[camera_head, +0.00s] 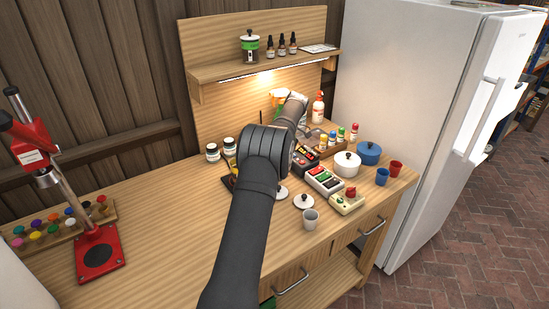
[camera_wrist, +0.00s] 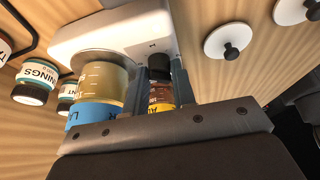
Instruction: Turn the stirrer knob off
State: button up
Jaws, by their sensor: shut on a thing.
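The white stirrer (camera_wrist: 85,42) lies at the upper left of the wrist view. Its black knob (camera_wrist: 158,63) is between the fingertips of my gripper (camera_wrist: 159,72), which is shut on it. A glass vessel (camera_wrist: 98,88) with yellowish liquid and a blue label stands on the stirrer's round plate, left of my fingers. Behind the knob, seen between the fingers, is an amber vessel (camera_wrist: 161,95) with a yellow label, partly hidden. In the head view my arm hides the gripper and the knob.
Jars (camera_wrist: 38,78) stand left of the stirrer, and white lids (camera_wrist: 228,42) lie to its right. On the bench are a button panel (camera_head: 325,180), a box with a red knob (camera_head: 347,201), a white pot (camera_head: 347,165) and a grey cup (camera_head: 310,219).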

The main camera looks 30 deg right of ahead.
jog(key=shift+s+f, duration=0.1)
jog(key=shift+f, duration=0.05)
jog(key=o, duration=1)
jog(key=shift+r, duration=0.2)
jog(key=shift+v, duration=3.6)
